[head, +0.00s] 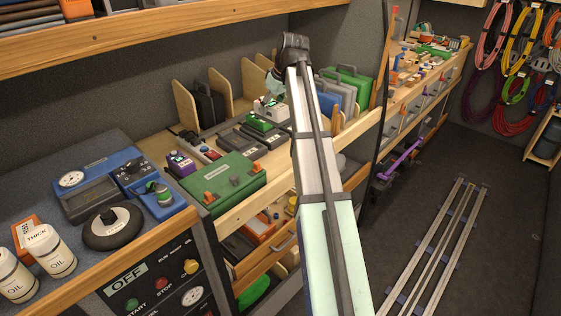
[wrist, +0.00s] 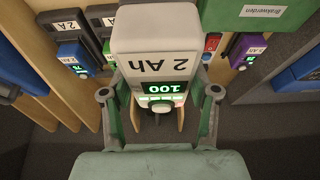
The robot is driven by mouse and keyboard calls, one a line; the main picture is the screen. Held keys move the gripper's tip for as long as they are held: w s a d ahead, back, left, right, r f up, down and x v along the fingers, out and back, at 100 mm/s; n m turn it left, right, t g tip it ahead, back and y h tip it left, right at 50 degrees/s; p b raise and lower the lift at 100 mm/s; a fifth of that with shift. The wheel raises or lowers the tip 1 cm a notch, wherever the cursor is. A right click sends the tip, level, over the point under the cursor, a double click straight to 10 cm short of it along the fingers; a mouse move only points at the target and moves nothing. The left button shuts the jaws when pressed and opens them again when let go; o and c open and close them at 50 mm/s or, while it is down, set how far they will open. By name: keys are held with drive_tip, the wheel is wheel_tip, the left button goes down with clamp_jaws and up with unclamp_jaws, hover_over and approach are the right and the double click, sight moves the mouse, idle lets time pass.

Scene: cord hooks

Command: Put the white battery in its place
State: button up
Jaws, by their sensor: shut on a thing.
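The white battery (wrist: 155,30) fills the top middle of the wrist view, with a "2 Ah" label and a lit green "100" display. My gripper (wrist: 160,103) is shut on it, one finger on each side. In the head view my gripper (head: 273,86) is over the far part of the workbench, and the white battery (head: 270,108) shows small below it. Dark grey chargers (head: 240,142) lie on the bench near it. In the wrist view chargers marked "2 A" (wrist: 68,26) show at upper left, one with a blue battery (wrist: 76,57). Whether the white battery touches anything beneath is unclear.
A green case (head: 222,182) lies at the bench front, with a purple battery (head: 180,163) beside it. Wooden dividers (head: 187,105) and upright cases (head: 343,88) stand behind. A shelf (head: 150,30) overhangs at upper left. A blue gauge unit (head: 105,180) stands at left.

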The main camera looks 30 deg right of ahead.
drive_tip(key=f+p, duration=0.2)
drive_tip(key=f, duration=0.8)
drive_tip(key=f+p, duration=0.2)
drive_tip(key=f, duration=0.7)
drive_tip(key=shift+s+a+f, duration=0.1)
drive_tip(key=shift+a+f, duration=0.1)
drive_tip(key=shift+f, duration=0.2)
drive_tip(key=shift+f, duration=0.15)
drive_tip(key=o, duration=1.6)
drive_tip(key=b+v, duration=0.2)
drive_tip(key=v, duration=1)
